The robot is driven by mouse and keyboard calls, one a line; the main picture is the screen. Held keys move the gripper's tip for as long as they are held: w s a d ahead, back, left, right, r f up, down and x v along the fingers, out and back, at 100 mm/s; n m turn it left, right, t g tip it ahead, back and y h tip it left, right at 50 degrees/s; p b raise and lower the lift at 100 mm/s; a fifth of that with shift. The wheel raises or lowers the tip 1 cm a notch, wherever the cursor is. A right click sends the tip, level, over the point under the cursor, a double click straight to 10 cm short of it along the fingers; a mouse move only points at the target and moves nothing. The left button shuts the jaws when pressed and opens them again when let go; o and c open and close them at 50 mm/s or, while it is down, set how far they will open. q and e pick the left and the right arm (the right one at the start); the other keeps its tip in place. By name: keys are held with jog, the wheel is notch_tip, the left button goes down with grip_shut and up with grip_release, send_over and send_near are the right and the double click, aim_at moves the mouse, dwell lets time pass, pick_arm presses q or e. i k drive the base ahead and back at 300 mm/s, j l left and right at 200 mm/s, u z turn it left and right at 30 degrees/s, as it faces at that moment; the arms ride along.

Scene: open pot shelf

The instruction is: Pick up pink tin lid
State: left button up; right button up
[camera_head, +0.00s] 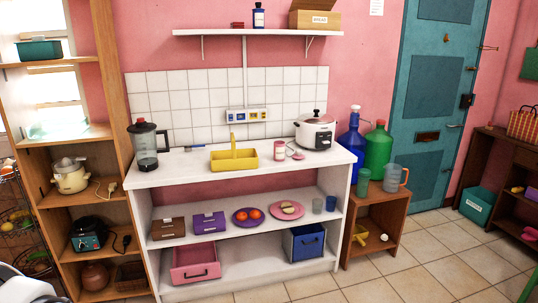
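A small pink and white tin (280,152) stands upright on the white counter, between the yellow caddy and the rice cooker. Its pink lid (280,142) appears to be on top of it, though the tin is too small to be sure. A small pale pink item (296,154) lies on the counter just right of the tin; its shape is unclear. Neither of my grippers is in view. Nothing is seen touching the tin.
The yellow caddy (234,157) with an upright handle stands left of the tin. The white rice cooker (315,130) stands right, and a blender (146,146) at the far left. The counter front (280,174) is clear. A wall shelf (258,33) hangs above.

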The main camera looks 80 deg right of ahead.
aim_at(298, 156)
jog(key=z, duration=3)
jog(key=i+l+u, duration=0.15)
jog(key=i+l, duration=0.4)
